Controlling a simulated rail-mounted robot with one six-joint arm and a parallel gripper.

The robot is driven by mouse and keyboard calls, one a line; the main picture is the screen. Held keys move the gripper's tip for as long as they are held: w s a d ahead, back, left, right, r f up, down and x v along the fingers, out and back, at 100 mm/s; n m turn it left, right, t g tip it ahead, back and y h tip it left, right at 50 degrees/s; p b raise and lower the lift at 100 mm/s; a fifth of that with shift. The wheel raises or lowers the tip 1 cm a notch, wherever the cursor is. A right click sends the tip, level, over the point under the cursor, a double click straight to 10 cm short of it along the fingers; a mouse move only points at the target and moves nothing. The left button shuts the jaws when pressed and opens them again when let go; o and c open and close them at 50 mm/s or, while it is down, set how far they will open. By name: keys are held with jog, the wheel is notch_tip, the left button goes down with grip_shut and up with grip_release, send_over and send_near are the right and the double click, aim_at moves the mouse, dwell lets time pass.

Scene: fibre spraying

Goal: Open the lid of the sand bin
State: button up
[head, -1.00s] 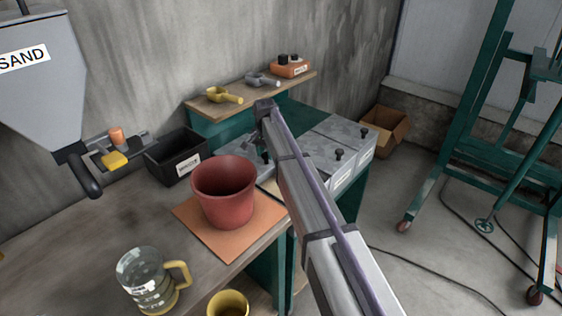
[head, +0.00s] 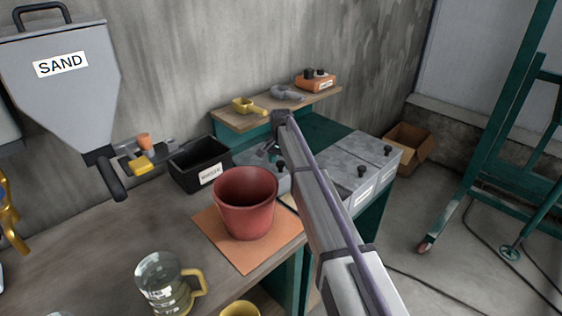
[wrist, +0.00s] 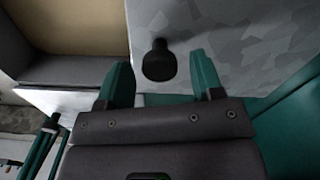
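A grey hopper (head: 70,85) labelled SAND hangs at the upper left of the head view, with a dark handle (head: 40,12) on top. Several grey metal bins with black-knobbed lids (head: 345,165) stand on the right; their labels are too small to read. Whether the fingers are down at the knob's height is unclear.
A red pot (head: 246,205) stands on an orange mat (head: 215,228) left of my arm. A black box (head: 190,175), a glass jug (head: 163,285) and a shelf with scoops (head: 230,122) are nearby. A green frame (head: 460,190) stands at the right on the floor.

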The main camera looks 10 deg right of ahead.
notch_tip(320, 180, up, 11)
jog(key=p, duration=1)
jog(key=shift+p, duration=0.4)
jog(key=shift+f, duration=0.15)
jog(key=s+d+n, duration=0.2)
jog(key=s, duration=1.1)
jog(key=s+d+n, duration=0.3)
jog(key=s, duration=1)
jog(key=s+d+n, duration=0.2)
jog(key=s+d, duration=0.1)
jog(key=s, duration=1.1)
jog(key=shift+s, duration=0.1)
